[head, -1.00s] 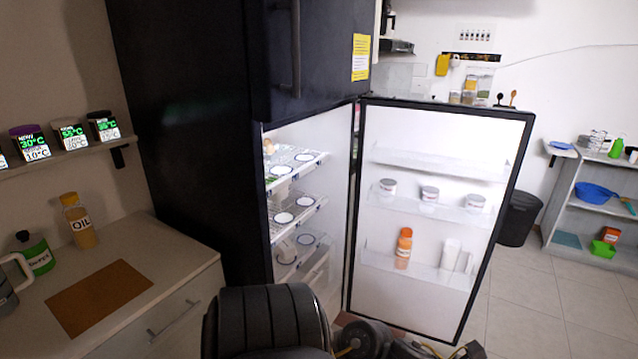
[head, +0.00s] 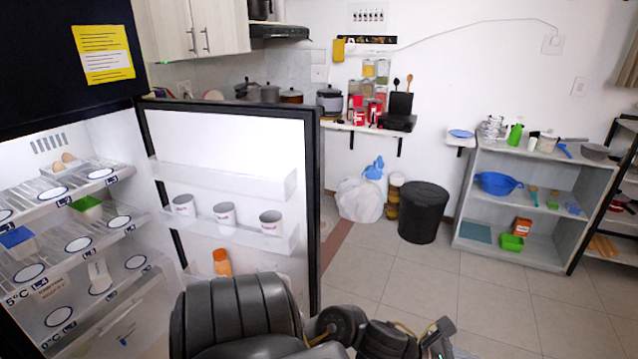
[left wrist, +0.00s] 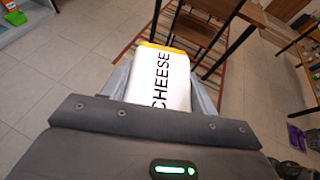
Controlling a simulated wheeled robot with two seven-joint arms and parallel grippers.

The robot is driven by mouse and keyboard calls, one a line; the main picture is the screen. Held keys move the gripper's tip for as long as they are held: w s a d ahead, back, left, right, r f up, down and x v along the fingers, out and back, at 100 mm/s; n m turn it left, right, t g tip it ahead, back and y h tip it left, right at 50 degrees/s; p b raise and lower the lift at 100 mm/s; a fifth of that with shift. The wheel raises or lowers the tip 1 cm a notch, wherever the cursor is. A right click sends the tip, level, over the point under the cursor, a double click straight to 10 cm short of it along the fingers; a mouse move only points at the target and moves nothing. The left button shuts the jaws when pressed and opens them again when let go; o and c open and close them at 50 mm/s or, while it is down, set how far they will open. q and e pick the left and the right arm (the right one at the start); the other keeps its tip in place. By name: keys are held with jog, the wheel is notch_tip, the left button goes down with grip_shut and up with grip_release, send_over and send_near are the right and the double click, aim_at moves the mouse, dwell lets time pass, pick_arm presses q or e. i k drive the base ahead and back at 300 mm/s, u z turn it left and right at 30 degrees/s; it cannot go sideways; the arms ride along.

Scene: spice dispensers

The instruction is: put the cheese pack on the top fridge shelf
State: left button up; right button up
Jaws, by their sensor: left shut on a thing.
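The cheese pack (left wrist: 160,78), white with a yellow end and black CHEESE lettering, is between the fingers of my left gripper (left wrist: 162,88) in the left wrist view. The pack does not show in the head view. The open fridge stands at the left of the head view. Its top shelf (head: 92,190) holds a tray of eggs (head: 66,162) at the back and has white oval spots along it. The near left part of the shelf is cut off by the picture edge. My right gripper is not identifiable.
The open fridge door (head: 235,140) holds white cups and an orange bottle (head: 222,262). Lower shelves hold a green tub (head: 88,208) and a blue-topped tub (head: 17,242). A black bin (head: 424,212) and grey shelf unit (head: 510,240) stand right. The floor between is clear.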

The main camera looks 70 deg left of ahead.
aim_at(51, 191)
jog(key=i, duration=0.5)
jog(key=u, duration=3.2)
jog(key=i, duration=1.65)
